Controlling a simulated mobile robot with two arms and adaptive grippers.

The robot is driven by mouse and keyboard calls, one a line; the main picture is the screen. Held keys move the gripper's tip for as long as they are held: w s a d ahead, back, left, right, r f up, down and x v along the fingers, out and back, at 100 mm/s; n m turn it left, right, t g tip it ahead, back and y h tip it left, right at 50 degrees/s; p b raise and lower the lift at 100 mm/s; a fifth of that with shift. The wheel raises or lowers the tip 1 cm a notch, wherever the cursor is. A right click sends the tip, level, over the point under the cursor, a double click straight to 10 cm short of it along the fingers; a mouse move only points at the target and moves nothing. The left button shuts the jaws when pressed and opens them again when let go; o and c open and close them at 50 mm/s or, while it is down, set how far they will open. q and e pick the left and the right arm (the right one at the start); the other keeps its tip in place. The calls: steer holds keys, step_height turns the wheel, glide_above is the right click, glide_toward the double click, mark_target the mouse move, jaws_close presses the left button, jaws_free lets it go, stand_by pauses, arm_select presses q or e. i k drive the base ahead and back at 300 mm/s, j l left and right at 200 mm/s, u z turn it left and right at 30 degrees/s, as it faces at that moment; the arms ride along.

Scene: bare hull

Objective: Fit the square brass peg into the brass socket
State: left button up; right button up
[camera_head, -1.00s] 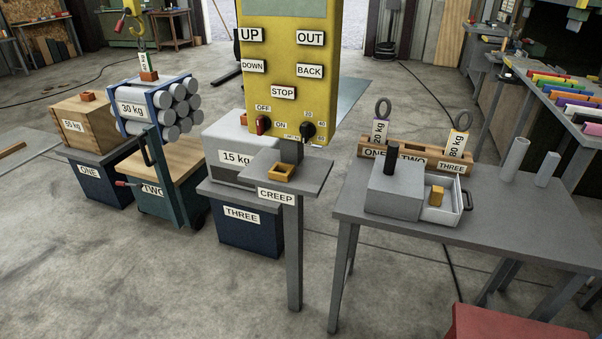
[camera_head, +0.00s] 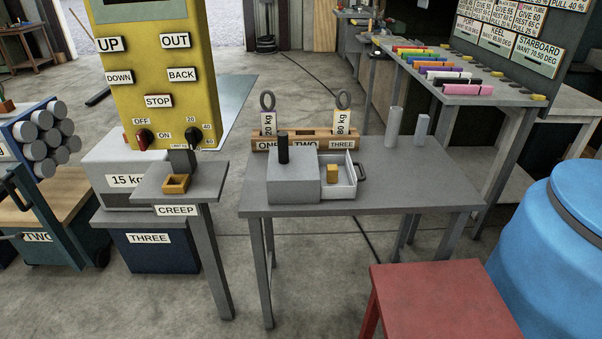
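A small square brass peg (camera_head: 332,174) sits in the pulled-out drawer (camera_head: 350,190) of a grey box (camera_head: 294,180) on the grey table. A square brass socket (camera_head: 176,184) with an open top sits on the small grey stand labelled CREEP, left of the table. The peg and the socket are apart. Neither of my grippers shows in the head view.
A yellow control panel (camera_head: 158,75) rises behind the CREEP stand (camera_head: 150,186). A red stool (camera_head: 440,300) and blue barrel (camera_head: 565,255) stand at front right.

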mark_target(183, 186)
steer(key=i+j+z, duration=0.15)
steer(key=z, duration=0.3)
steer(key=i+j+z, duration=0.1)
steer(key=j+z, duration=0.35)
steer(key=l, duration=0.1)
